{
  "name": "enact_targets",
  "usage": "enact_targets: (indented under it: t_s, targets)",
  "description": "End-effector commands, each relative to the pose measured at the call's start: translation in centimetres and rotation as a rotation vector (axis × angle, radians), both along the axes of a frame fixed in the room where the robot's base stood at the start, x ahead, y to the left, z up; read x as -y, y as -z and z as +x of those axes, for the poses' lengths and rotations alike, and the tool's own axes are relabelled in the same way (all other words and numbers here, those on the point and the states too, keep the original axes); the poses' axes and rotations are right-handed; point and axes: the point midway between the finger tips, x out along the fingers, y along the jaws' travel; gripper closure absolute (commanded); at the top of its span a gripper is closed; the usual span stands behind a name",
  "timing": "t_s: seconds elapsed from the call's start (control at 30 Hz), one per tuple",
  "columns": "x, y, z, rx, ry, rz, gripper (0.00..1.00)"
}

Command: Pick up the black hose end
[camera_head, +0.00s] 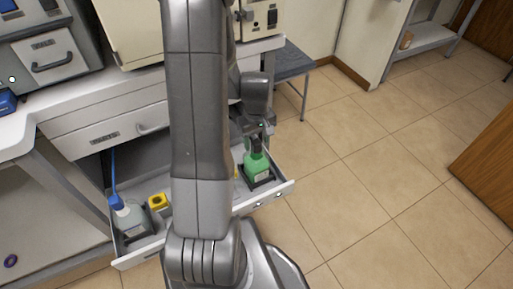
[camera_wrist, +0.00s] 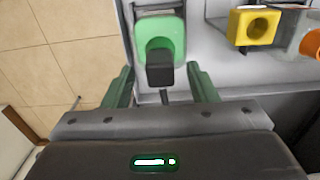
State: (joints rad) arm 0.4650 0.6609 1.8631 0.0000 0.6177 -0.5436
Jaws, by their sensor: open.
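A green bottle (camera_head: 258,168) stands in the right end of the open drawer (camera_head: 276,196). A black piece (camera_head: 256,145) sits on top of it and looks like the black hose end. In the wrist view the black piece (camera_wrist: 160,72) shows in front of the green bottle (camera_wrist: 158,32), between the two green fingers. My gripper (camera_wrist: 161,68) is open, with a gap on each side of the black piece and nothing held. A thin dark length runs from the piece back toward my gripper's palm. In the head view my arm hides part of the drawer.
A yellow block with a hole (camera_wrist: 252,27) and an orange ring (camera_wrist: 312,42) sit right of the bottle in the wrist view. A bottle with a blue cap (camera_head: 128,216) and blue hose stands at the drawer's left. Open tiled floor (camera_head: 390,170) lies to the right.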

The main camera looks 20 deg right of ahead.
Motion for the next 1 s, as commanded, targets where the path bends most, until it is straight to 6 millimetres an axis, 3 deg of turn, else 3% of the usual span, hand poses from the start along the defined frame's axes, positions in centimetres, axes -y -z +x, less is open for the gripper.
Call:
enact_targets:
  t_s: [0.13,0.4,0.6,0.67,1.0]
  targets:
    - [0.0,1.9,0.0,-0.002,0.0,0.001,0.47]
    - [0.0,2.0,0.0,0.0,0.0,0.0,0.47]
    - [0.0,2.0,0.0,0.0,0.0,0.0,0.87]
    - [0.0,2.0,0.0,0.0,0.0,0.0,0.95]
    - [0.0,1.1,0.1,0.002,0.0,-0.002,0.95]
